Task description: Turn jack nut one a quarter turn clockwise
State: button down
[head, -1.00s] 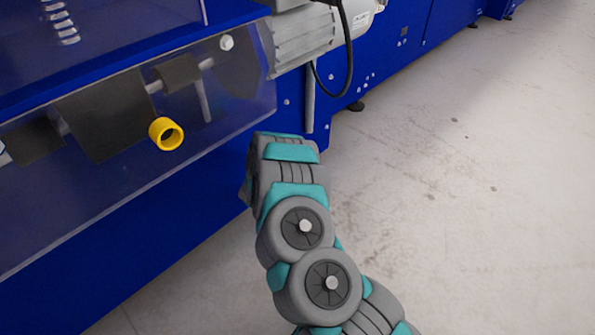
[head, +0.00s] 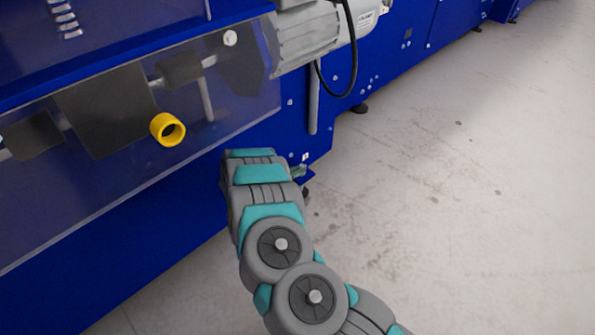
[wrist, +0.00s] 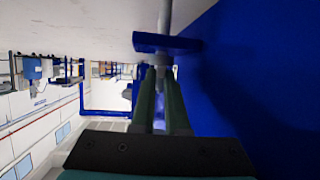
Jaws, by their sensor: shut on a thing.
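In the wrist view, my gripper (wrist: 161,78) has its two dark green fingers closed around a small grey nut (wrist: 158,61), which I take as jack nut one. The nut sits against a blue bracket plate (wrist: 150,41), and a grey rod (wrist: 165,14) runs on past the plate. The fingertips hide part of the nut, and its turn angle cannot be told. In the head view, my gripper (head: 299,171) shows only as a small greenish bit beside the blue machine's lower edge. My wrist hides the rest, and the nut is not visible there.
The blue machine (head: 170,235) fills the left, with a clear guard and a yellow ring (head: 168,129) sticking out above my arm. A grey motor (head: 310,35) with a black cable hangs above. The concrete floor (head: 450,200) at right is clear.

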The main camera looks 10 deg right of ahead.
jog(key=c, duration=0.9)
grip_release()
jog(key=v, duration=0.7)
jog(key=shift+s+a+r+p, duration=0.15)
jog(key=shift+s+a+p, duration=0.05)
jog(key=shift+a+p, duration=0.15)
